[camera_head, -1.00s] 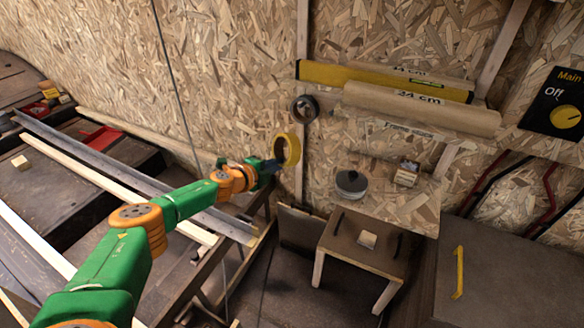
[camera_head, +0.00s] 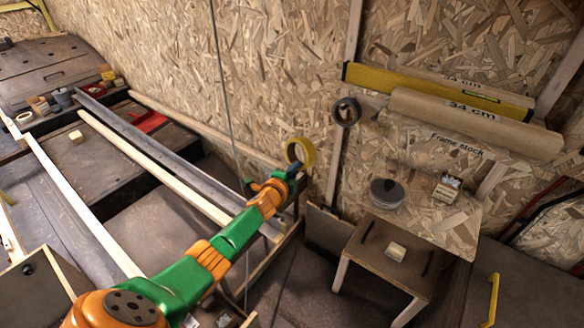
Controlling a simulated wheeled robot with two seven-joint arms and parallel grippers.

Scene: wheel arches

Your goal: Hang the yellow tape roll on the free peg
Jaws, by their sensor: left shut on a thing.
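The yellow tape roll (camera_head: 312,153) is held up in front of the chipboard wall. My left gripper (camera_head: 296,170) is shut on its lower left side, and the roll's open hole shows. A dark tape roll (camera_head: 346,111) hangs on the wall post to the upper right of the yellow roll, apart from it. A free peg cannot be made out clearly in this view. My right gripper is not in view.
A shelf with a dark round tin (camera_head: 387,193) and a small block stack (camera_head: 447,189) juts out at right. Below it stands a small stool (camera_head: 372,250). A yellow spirit level (camera_head: 420,86) and a cardboard tube (camera_head: 470,122) lie above. Long rails (camera_head: 150,150) lie at left.

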